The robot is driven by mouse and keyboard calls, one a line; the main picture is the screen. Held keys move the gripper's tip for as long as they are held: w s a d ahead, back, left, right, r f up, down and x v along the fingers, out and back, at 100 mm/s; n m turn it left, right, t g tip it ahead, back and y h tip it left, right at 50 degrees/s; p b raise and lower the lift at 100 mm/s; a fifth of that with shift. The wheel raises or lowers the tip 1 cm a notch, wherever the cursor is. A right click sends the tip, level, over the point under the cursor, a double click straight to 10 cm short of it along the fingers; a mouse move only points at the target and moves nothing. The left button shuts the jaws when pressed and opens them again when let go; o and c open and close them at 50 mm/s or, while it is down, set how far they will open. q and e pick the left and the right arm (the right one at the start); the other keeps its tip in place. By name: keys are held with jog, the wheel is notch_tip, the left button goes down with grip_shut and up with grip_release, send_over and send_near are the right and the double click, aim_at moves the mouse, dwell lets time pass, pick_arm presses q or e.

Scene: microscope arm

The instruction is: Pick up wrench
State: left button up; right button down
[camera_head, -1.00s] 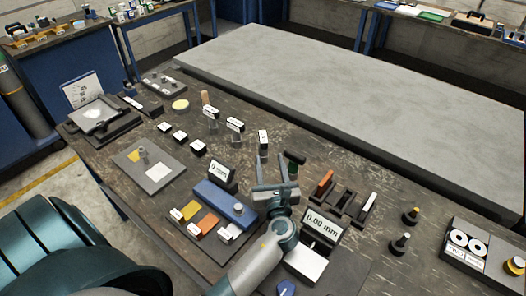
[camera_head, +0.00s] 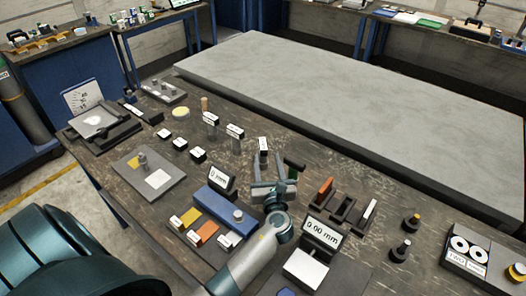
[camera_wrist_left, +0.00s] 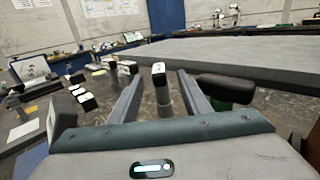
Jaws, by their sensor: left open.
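My left gripper (camera_head: 269,164) is open and empty above the dark workbench (camera_head: 330,165). In the left wrist view, its two fingers (camera_wrist_left: 160,100) point away toward a slim post with a white-labelled black top (camera_wrist_left: 159,74), which appears between them. That labelled post (camera_head: 263,145) stands just beyond the fingertips in the head view. A black-topped green piece (camera_wrist_left: 226,88) is right of the right finger; it also shows in the head view (camera_head: 294,163). I cannot make out which thing is the wrench. My right gripper is not in view.
A blue block (camera_head: 216,199) with coloured pieces is left of my left gripper. A gauge stand reading 0.00 mm (camera_head: 322,232) and a dark rack (camera_head: 343,206) are to its right. Small labelled blocks (camera_head: 181,143) stand at the left. A large grey slab (camera_head: 350,95) lies behind.

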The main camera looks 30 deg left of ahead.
aim_at(264, 153)
pick_arm(q)
jog(key=shift+x, duration=1.05)
jog(key=p+x, duration=0.2)
jog(key=x, duration=0.2)
jog(key=shift+a+f, duration=0.2)
jog(key=shift+w+a+f, duration=0.15)
jog(key=shift+w+a, duration=0.15)
grip_shut()
